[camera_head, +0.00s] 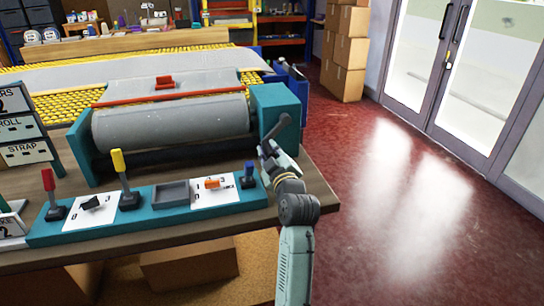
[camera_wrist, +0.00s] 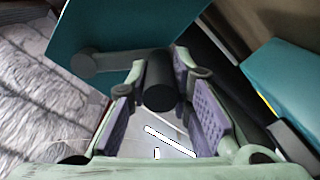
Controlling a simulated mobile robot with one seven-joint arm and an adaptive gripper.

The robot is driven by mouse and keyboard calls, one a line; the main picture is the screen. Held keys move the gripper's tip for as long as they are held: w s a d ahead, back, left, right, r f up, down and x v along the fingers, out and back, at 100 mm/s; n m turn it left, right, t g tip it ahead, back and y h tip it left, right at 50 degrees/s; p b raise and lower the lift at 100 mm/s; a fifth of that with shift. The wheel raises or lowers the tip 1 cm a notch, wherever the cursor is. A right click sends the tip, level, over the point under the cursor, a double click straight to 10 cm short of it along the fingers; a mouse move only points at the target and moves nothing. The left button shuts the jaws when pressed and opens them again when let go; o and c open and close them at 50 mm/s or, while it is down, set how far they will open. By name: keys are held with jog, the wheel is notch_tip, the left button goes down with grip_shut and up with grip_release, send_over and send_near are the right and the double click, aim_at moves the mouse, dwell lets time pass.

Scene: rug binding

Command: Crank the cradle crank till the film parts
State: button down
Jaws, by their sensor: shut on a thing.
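The cradle is a teal-ended frame holding a grey wrapped roll (camera_head: 170,122) on the bench. The wrapping looks whole from the head view; its far side is hidden. The cradle crank (camera_head: 281,126) is a dark grey arm on the outside of the right teal end block (camera_head: 283,101). In the wrist view the crank arm (camera_wrist: 108,62) runs from its hub at left to a round dark handle (camera_wrist: 160,84). My gripper (camera_head: 266,151) is at the crank, with its purple-padded fingers on either side of the handle, shut on it.
A teal control strip (camera_head: 100,229) with red, yellow and blue levers runs along the bench's front edge. A red bar (camera_head: 165,97) lies behind the roll. Cartons (camera_head: 345,50) stand at the back. The red floor (camera_head: 400,200) at right is clear.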

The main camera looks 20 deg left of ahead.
jog(key=shift+s+a+r, duration=0.25)
jog(key=shift+a+r, duration=0.15)
jog(key=shift+r, duration=0.15)
jog(key=shift+s+a+r, duration=0.25)
jog(key=shift+a+r, duration=0.15)
jog(key=shift+r, duration=0.1)
jog(key=c, duration=1.4)
grip_release()
jog(key=shift+w+d+f, duration=0.1)
jog(key=shift+d, duration=0.05)
jog(key=shift+c, duration=0.2)
jog(key=shift+d, duration=0.1)
jog(key=v, duration=1.2)
